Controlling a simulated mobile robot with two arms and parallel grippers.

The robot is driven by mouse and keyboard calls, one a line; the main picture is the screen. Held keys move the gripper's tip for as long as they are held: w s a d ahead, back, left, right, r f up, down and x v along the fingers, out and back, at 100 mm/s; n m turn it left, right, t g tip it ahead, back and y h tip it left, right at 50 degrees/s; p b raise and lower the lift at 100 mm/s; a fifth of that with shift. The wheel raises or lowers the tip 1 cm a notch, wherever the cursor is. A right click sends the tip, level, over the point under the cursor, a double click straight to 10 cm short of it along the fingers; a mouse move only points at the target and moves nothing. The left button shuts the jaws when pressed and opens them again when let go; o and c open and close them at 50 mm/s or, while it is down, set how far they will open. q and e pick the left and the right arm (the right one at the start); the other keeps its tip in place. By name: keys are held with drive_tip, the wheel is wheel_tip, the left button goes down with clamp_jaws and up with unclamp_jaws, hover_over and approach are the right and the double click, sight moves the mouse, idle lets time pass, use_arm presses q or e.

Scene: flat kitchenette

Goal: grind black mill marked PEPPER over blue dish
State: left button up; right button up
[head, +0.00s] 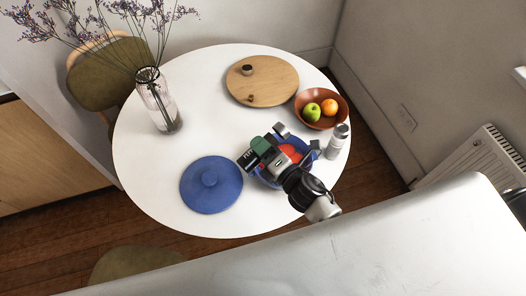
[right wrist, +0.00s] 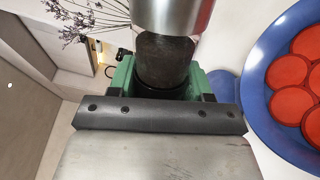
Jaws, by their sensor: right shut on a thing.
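My right gripper (head: 268,150) is over the blue dish (head: 262,180) in the head view, covering much of it. The dish holds red round slices (head: 291,153), clearer in the right wrist view (right wrist: 292,72). In the right wrist view my right gripper (right wrist: 165,82) has green pads shut around a mill (right wrist: 163,62) with a dark body and a shiny metal part. In the head view a black piece with pale marks (head: 248,160) shows at the gripper's left; the marks are too small to read. My left gripper is not in view.
A grey shaker or mill (head: 338,141) stands right of the dish. A blue lid (head: 210,185) lies to its left. Behind are a wooden board (head: 275,85) with small items, a brown bowl (head: 345,108) of fruit and a glass vase (head: 158,105). The white table (head: 215,120) is bare between them.

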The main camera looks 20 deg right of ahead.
sight(281, 125)
drive_tip(key=r+n, duration=0.1)
drive_tip(key=n, duration=0.1)
drive_tip(key=d+r+n+p, duration=0.1)
drive_tip(key=r+n, duration=0.1)
drive_tip(key=w+d+r+n+p, duration=0.1)
drive_tip(key=r+n, duration=0.1)
drive_tip(key=shift+d, duration=0.2)
drive_tip(key=d+n, duration=0.1)
drive_tip(key=n, duration=0.1)
drive_tip(key=w+d+n+b, duration=0.1)
drive_tip(key=n, duration=0.1)
drive_tip(key=d+n, duration=0.1)
drive_tip(key=n, duration=0.1)
drive_tip(key=shift+w+d+r+b, duration=0.1)
drive_tip(key=shift+w+d+b, duration=0.15)
drive_tip(key=shift+w+b, duration=0.15)
drive_tip(key=shift+w+d+r+n, duration=0.15)
drive_tip(key=shift+d+n, duration=0.2)
drive_tip(key=shift+n, duration=0.3)
drive_tip(key=shift+w+d+r+n, duration=0.1)
drive_tip(key=shift+d+n, duration=0.25)
drive_tip(key=shift+n, duration=0.3)
